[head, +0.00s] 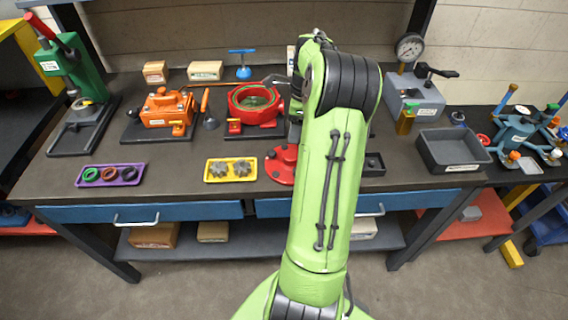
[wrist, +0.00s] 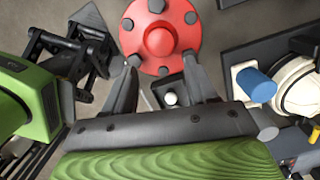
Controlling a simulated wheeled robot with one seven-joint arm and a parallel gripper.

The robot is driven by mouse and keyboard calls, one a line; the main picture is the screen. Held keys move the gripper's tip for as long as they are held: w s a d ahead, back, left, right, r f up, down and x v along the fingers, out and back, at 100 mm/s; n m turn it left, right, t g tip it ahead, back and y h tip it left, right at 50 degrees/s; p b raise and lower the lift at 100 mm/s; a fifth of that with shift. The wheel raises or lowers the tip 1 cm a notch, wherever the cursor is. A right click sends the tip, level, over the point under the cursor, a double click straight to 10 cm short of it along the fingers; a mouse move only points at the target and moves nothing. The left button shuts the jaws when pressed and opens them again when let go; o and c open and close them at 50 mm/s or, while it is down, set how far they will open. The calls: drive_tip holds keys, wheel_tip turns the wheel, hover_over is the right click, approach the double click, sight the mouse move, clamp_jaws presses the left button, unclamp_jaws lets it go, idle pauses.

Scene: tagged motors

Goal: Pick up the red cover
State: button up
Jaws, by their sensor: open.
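The red cover (wrist: 160,42) is a round red disc with a raised centre and several dark bolts around its rim. In the wrist view it is at the top centre, just beyond the fingertips. In the head view the cover (head: 281,165) lies on the bench near its front edge, its right part hidden behind my arm. My gripper (wrist: 162,66) is open, with nothing held between its fingers. The fingers point toward the cover's near edge; I cannot tell the height between them. In the head view my gripper is hidden behind my arm.
A red ring-shaped housing (head: 255,105) stands behind the cover. A yellow tray with gears (head: 231,170) is to its left, a purple tray (head: 111,175) farther left. A small black tray (head: 374,166) and a grey bin (head: 453,151) are to the right. Bare bench lies around the purple tray.

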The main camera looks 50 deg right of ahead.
hover_over(291, 154)
wheel_tip(291, 154, down, 6)
drive_tip(key=shift+s+d+b, duration=0.15)
drive_tip(key=shift+b, duration=0.2)
drive_tip(key=f, duration=0.5)
drive_tip(key=shift+w+a+f+b, duration=0.2)
drive_tip(key=shift+f+b, duration=0.05)
drive_tip(key=shift+b, duration=0.1)
clamp_jaws()
drive_tip(key=shift+r, duration=0.1)
